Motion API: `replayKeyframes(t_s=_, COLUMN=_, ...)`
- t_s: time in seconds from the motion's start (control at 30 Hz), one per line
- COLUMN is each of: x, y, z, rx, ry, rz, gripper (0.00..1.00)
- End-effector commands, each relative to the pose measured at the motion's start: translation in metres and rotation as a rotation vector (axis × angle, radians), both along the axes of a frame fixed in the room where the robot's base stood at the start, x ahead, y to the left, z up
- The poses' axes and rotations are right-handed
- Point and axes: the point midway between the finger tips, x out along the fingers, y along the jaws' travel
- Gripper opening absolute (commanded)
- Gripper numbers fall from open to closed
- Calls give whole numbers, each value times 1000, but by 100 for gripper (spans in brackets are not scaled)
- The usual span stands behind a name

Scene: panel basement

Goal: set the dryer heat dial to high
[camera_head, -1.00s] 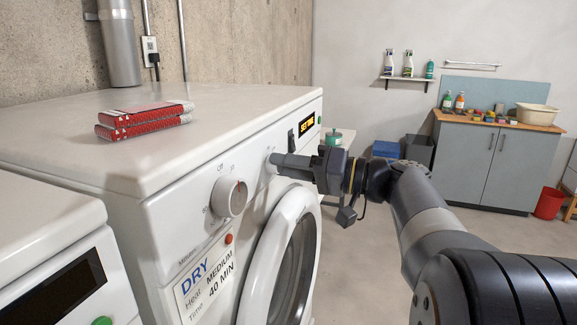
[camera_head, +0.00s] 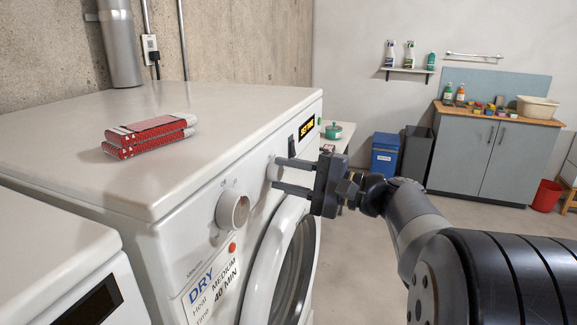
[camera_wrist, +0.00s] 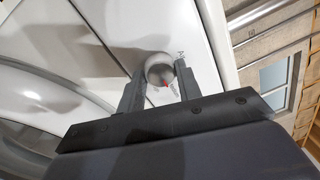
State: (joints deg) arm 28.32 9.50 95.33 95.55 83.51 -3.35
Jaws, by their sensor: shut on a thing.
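The dryer's far dial (camera_head: 272,170), a pale round knob, sits on the front panel below the display. My gripper (camera_head: 277,174) reaches it from the right, one finger above the other. In the wrist view the knob (camera_wrist: 159,69) shows between the two fingers (camera_wrist: 157,80), with a red mark on its edge and tiny labels beside it, too small to read surely. My gripper is shut on this knob. A nearer, larger dial (camera_head: 232,210) with minute markings sits left of it and is untouched. A card (camera_head: 208,287) reads DRY, Heat MEDIUM, Time 40 MIN.
The round door (camera_head: 264,285) bulges out below the dials. A lit display (camera_head: 306,129) and a dark switch are above the gripped dial. Red patterned boxes (camera_head: 150,134) lie on the dryer top (camera_head: 60,125). Free floor lies right, before a grey cabinet (camera_head: 480,155).

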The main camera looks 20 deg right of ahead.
Motion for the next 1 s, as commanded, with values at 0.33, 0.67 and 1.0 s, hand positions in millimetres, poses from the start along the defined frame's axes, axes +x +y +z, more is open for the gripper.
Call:
replayKeyframes(t_s=0.33, x=0, y=0, z=5, rx=195, ry=269, rz=-1, gripper=10)
replayKeyframes(t_s=0.67, x=-1, y=0, z=4, rx=353, ry=487, rz=-1, gripper=10)
replayKeyframes(t_s=1.0, x=-1, y=1, z=2, rx=442, ry=610, rz=-1, gripper=10)
